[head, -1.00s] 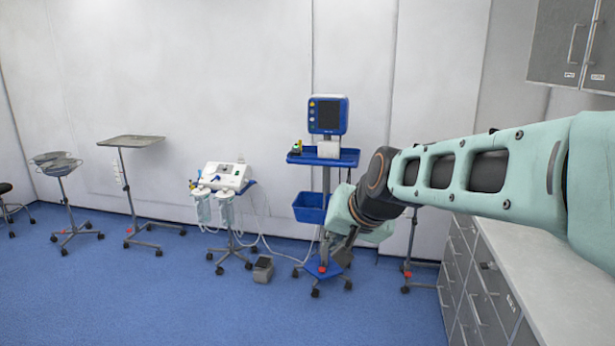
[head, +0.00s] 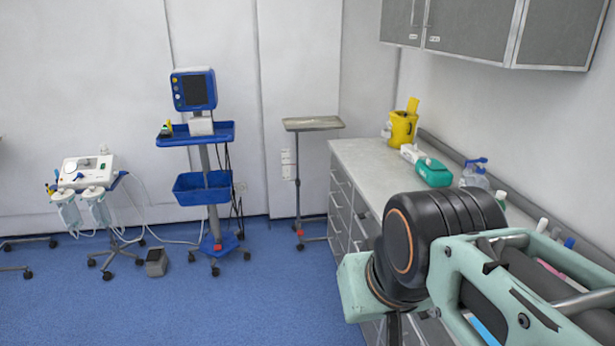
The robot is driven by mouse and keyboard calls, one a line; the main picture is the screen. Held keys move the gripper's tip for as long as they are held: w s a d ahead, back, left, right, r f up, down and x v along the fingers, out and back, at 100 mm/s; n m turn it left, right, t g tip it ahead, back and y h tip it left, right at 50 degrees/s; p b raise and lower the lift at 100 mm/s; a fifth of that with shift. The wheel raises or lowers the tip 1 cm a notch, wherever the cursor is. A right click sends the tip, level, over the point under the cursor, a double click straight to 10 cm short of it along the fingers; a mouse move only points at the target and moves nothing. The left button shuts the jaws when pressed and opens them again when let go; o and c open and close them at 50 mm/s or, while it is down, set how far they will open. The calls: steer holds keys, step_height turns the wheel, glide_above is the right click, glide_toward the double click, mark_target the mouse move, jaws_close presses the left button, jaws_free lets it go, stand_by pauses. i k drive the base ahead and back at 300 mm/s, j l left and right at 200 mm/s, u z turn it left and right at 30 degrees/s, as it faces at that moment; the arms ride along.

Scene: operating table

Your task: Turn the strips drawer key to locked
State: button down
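The grey drawer cabinet (head: 340,206) stands under the counter at the right, its drawer fronts seen at a steep angle. I cannot make out which drawer is the strips drawer, and no key can be told. My arm covers the nearer part of the cabinet. Only a dark piece of my gripper (head: 394,328) shows at the bottom edge, below my wrist. Its fingertips are out of view, so whether it is open or shut is hidden.
The counter top (head: 362,160) holds a yellow container (head: 402,128), a green-and-white box (head: 433,173) and bottles. Grey wall cupboards (head: 475,30) hang above. A blue monitor cart (head: 208,188) and a tray stand (head: 313,124) stand by the wall. The blue floor (head: 265,305) in front is clear.

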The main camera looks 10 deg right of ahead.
mark_target(423, 314)
steer(key=z, duration=1.15)
steer(key=k+u, duration=0.2)
steer(key=i+u, duration=0.2)
steer(key=u, duration=0.3)
steer(key=i+u, duration=0.25)
steer(key=u, duration=0.25)
steer(key=i+l+z, duration=0.15)
